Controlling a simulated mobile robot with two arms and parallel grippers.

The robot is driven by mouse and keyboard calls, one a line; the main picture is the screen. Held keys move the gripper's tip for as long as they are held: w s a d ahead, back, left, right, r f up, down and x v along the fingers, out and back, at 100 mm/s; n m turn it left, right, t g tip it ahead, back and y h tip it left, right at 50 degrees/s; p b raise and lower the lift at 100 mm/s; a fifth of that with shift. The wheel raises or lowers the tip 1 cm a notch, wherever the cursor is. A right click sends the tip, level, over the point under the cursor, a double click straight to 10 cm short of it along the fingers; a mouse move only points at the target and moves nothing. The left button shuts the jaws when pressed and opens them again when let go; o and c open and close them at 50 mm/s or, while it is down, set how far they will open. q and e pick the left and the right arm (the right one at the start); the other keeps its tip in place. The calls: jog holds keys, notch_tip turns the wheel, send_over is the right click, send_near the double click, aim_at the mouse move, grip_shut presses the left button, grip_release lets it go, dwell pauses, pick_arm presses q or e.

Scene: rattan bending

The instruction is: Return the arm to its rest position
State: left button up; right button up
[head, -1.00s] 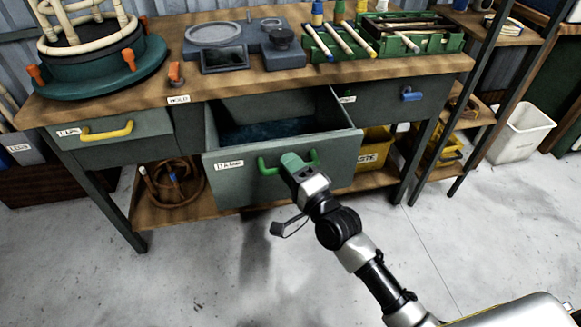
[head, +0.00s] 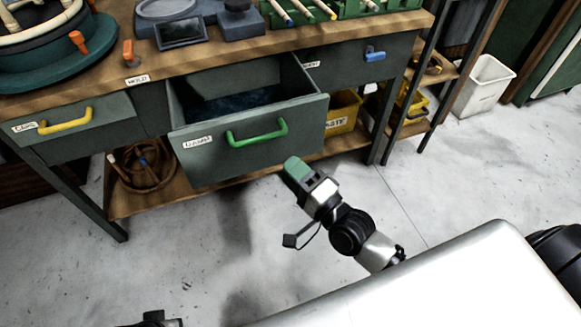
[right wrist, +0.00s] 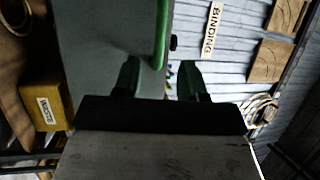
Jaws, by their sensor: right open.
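My right gripper (head: 291,163) is in front of the bench, below and apart from the green handle (head: 257,133) of the open middle drawer (head: 220,155). In the right wrist view its two green fingers (right wrist: 160,78) stand apart with nothing between them. The green handle (right wrist: 162,35) shows beyond the fingers there. The drawer is pulled out, and its inside shows a dark blue bottom. My left gripper is not clearly in view; a dark piece at the bottom edge of the head view cannot be made out.
The workbench (head: 300,48) carries a green-based jig (head: 70,75), a grey device and a green tray. A yellow bin (head: 343,112) and coiled rattan (head: 145,165) sit on the lower shelf. A white bin (head: 485,87) stands at right. The floor in front is clear.

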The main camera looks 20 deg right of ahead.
pick_arm(q)
jog(key=shift+s, duration=0.1)
jog(key=s+f+g+p, duration=0.1)
jog(key=s+f+p, duration=0.5)
jog(key=f+p, duration=0.45)
pick_arm(e)
jog(key=s+d+f+n+g+h+p, duration=0.1)
jog(key=s+d+f+n+g+h, duration=0.25)
jog(key=s+f+n+g, duration=0.65)
jog(key=s+d+f+n+g+h, duration=0.4)
jog(key=s+f+g, duration=0.3)
jog(key=s+f, duration=0.85)
pick_arm(q)
jog(key=s+a+f+g+p, duration=0.1)
jog(key=s+a+p, duration=0.2)
jog(key=s+p, duration=0.5)
jog(key=s, duration=0.5)
jog(key=shift+a, duration=0.15)
pick_arm(e)
jog(key=s+f+n, duration=0.1)
jog(key=s+f, duration=0.5)
jog(key=s, duration=0.4)
jog(key=shift+d, duration=0.45)
